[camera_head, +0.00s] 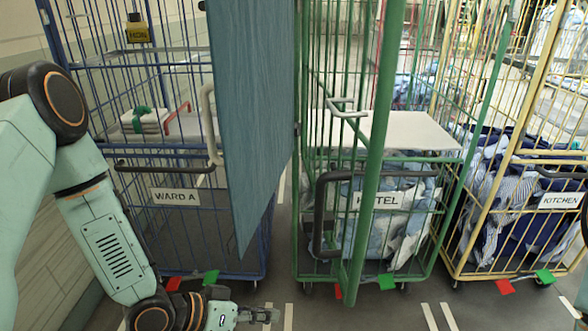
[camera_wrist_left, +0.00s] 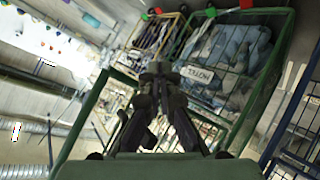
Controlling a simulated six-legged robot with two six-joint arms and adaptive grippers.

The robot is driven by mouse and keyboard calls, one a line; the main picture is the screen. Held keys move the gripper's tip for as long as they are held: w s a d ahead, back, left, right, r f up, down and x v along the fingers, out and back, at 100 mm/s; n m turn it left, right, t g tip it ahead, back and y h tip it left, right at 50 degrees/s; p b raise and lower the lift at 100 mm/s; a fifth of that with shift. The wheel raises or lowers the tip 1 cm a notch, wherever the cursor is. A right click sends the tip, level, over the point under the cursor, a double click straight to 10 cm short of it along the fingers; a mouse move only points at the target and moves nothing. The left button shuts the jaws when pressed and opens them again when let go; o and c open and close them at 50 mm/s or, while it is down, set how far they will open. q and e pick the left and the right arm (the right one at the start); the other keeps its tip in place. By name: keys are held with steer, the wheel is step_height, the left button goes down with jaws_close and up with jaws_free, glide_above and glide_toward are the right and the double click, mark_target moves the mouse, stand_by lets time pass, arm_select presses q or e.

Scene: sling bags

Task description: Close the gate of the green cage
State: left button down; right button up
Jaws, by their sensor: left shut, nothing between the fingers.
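The green cage (camera_head: 440,205) stands in the middle right of the head view, with a HOTEL label (camera_head: 392,200) and blue and white laundry inside. Its green gate (camera_head: 371,150) appears swung out toward me, its thick outer post crossing in front of the cage. A dark handle (camera_head: 320,215) shows at its left. My left gripper (camera_head: 270,314) is low at the bottom, left of the gate's lower end, shut and empty. In the left wrist view the shut fingers (camera_wrist_left: 160,72) are in front of the cage, seen upside down with its label (camera_wrist_left: 200,75). My right gripper is not in view.
A blue cage (camera_head: 180,225) labelled WARD A stands left, and a yellow cage (camera_head: 500,180) labelled KITCHEN stands right. A blue cloth panel (camera_head: 250,100) hangs between the blue and green cages. Grey floor with white lines (camera_head: 440,315) shows in front.

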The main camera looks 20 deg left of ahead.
arm_select(q)
steer(key=a+r+m+g+h+p, duration=0.1)
steer(key=a+r+m+h+p, duration=0.25)
steer(key=r, duration=0.55)
steer(key=s+a+r+m+h+p, duration=0.15)
steer(key=r+m+p, duration=0.3)
steer(key=r, duration=0.45)
steer(key=a+r+m+g+h+p, duration=0.1)
steer(key=a+r+m+h+p, duration=0.3)
steer(key=r, duration=0.5)
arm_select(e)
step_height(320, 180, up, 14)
arm_select(q)
steer(key=b+x, duration=0.8)
steer(key=x, duration=0.6)
steer(key=shift+d+f+y, duration=0.3)
steer(key=shift+d+f, duration=0.05)
steer(key=shift+d, duration=0.05)
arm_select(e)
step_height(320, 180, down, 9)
arm_select(q)
steer(key=shift+w, duration=0.1)
steer(key=shift+w, duration=0.1)
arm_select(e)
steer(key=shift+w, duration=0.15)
